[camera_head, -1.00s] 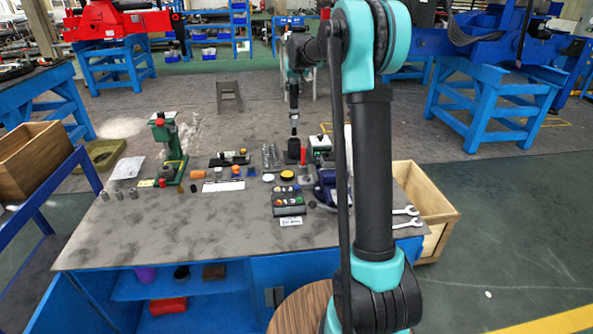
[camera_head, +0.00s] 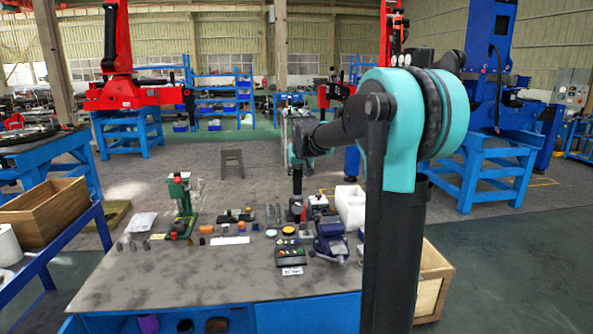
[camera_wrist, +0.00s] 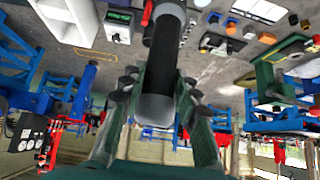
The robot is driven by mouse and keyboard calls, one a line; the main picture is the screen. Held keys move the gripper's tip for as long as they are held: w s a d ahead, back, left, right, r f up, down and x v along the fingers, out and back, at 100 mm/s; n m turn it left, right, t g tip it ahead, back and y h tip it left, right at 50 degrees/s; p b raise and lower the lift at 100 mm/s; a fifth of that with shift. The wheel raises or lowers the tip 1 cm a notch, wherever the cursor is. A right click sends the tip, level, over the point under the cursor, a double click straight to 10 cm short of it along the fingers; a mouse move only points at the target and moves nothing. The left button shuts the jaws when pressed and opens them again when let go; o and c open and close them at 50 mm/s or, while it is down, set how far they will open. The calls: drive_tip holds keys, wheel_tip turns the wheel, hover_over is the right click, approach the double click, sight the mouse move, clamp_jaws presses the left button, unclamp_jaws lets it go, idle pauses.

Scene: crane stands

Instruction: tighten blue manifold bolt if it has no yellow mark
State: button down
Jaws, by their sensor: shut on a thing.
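My gripper (camera_wrist: 160,88) has its green fingers closed around a dark cylindrical tool (camera_wrist: 157,108) with a grey body. In the head view my gripper (camera_head: 297,187) hangs over the back of the workbench, near a small dark block. A dark block with small coloured spots (camera_head: 290,254), possibly the manifold, lies towards the front, with a white label before it. The blue bolt and any yellow mark are too small to tell.
A dark blue vise-like device (camera_head: 331,240) stands right of the spotted block. A white bin (camera_head: 350,203) is behind it. A green press-like stand (camera_head: 181,205) is at the left. Small parts crowd the back of the bench (camera_head: 170,275); its front left is mostly clear.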

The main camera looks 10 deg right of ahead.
sight(298, 181)
drive_tip(key=shift+s, duration=0.65)
drive_tip(key=shift+f, duration=0.1)
drive_tip(key=shift+f, duration=3.9)
idle(1.9)
drive_tip(key=shift+r, duration=2.6)
